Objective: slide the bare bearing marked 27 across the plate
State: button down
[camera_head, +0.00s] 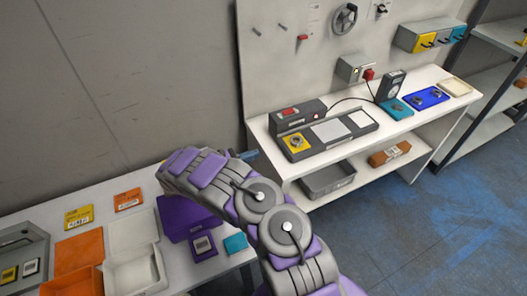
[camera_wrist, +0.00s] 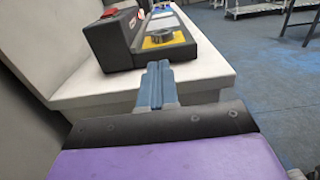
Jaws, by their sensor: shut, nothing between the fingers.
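A bare bearing (camera_head: 296,142), a small grey ring, lies on the yellow square (camera_head: 288,150) at the left end of the scanner's long grey plate (camera_head: 356,134). The bearing also shows in the wrist view (camera_wrist: 162,36) on the yellow square. Its marking is too small to read, so I cannot tell whether it is 27. My gripper (camera_wrist: 157,66) is shut and empty, its blue fingers together, short of the bench edge and apart from the bearing. In the head view only a blue bit of my gripper (camera_head: 249,155) shows beyond my arm.
The scanner's dark housing (camera_head: 299,117) stands behind the yellow square. Blue trays (camera_head: 428,97) with rings lie farther right on the white bench (camera_head: 397,132). A second table at the lower left holds an orange box (camera_head: 78,255), a white box (camera_head: 134,268) and a purple box (camera_head: 182,216).

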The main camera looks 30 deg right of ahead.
aim_at(291, 142)
jog(key=d, duration=0.4)
jog(key=d+b, duration=0.1)
jog(key=d, duration=0.4)
jog(key=s+d, duration=0.1)
jog(key=d, duration=0.3)
jog(key=shift+d+f+b, duration=0.3)
jog(key=shift+d+b, duration=0.05)
jog(key=shift+b, duration=0.05)
jog(key=shift+w+a+r, duration=0.1)
jog(key=shift+a+r, duration=0.1)
jog(key=shift+a, duration=0.35)
jog(key=shift+a+r, duration=0.2)
jog(key=shift+a, duration=0.35)
jog(key=d, duration=0.3)
jog(key=d+b, duration=0.1)
jog(key=d, duration=0.1)
jog(key=shift+d+f, duration=0.2)
jog(key=shift+f, duration=0.05)
jog(key=shift+a+r, duration=0.25)
jog(key=shift+a, duration=0.25)
jog(key=shift+d+f, duration=0.15)
jog(key=shift+d, duration=0.2)
jog(key=a+p, duration=0.2)
jog(key=a, duration=1.1)
jog(key=shift+w+a, duration=0.2)
jog(key=shift+w, duration=0.15)
